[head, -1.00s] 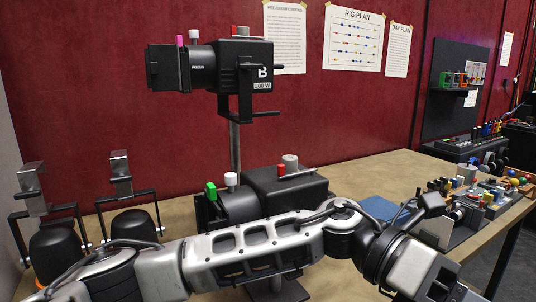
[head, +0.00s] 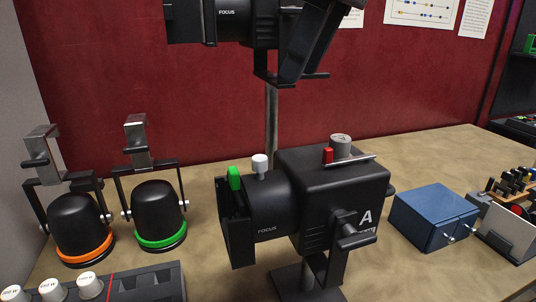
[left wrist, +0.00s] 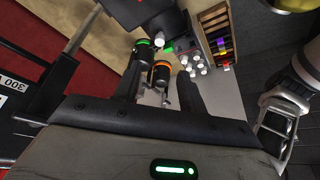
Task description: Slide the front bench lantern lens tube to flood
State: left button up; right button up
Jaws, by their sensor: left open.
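The front bench lantern (head: 335,190), marked A, stands on the bench in the middle of the head view. Its black lens tube (head: 275,212), lettered FOCUS, points left. A white knob (head: 260,163) sits on top of the tube, beside a green-tabbed holder (head: 236,222) at its front end. The tube looks partly out of the housing; I see no flood mark. My left gripper (left wrist: 158,88) shows in the left wrist view, open, with nothing between its fingers. It is not visible in the head view.
A second black lantern (head: 262,30) hangs on a pole above and behind. Two hooded lamps, orange-ringed (head: 78,220) and green-ringed (head: 158,212), stand left. A dimmer box (head: 140,285) lies front left. A blue box (head: 432,217) is right. Bare bench (head: 405,160) shows behind.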

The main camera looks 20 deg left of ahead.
aim_at(262, 157)
pick_arm(q)
jog(key=b+x, duration=0.5)
jog(key=x, duration=0.6)
jog(key=shift+w+d+f, duration=0.1)
jog(key=shift+d+f, duration=0.05)
jog(key=shift+f, duration=0.1)
jog(key=shift+a+f, duration=0.2)
jog(key=shift+f, duration=0.1)
jog(key=shift+w+a+f, duration=0.1)
jog(key=shift+a+f, duration=0.15)
jog(key=shift+f, duration=0.35)
pick_arm(e)
jog(key=shift+w+a+f+y, duration=0.2)
jog(key=shift+a+f, duration=0.15)
jog(key=shift+f, duration=0.15)
jog(key=shift+w+a+f+y, duration=0.1)
jog(key=shift+a+f+y, duration=0.15)
jog(key=shift+f, duration=0.2)
jog(key=shift+a+t, duration=0.1)
jog(key=shift+t, duration=0.2)
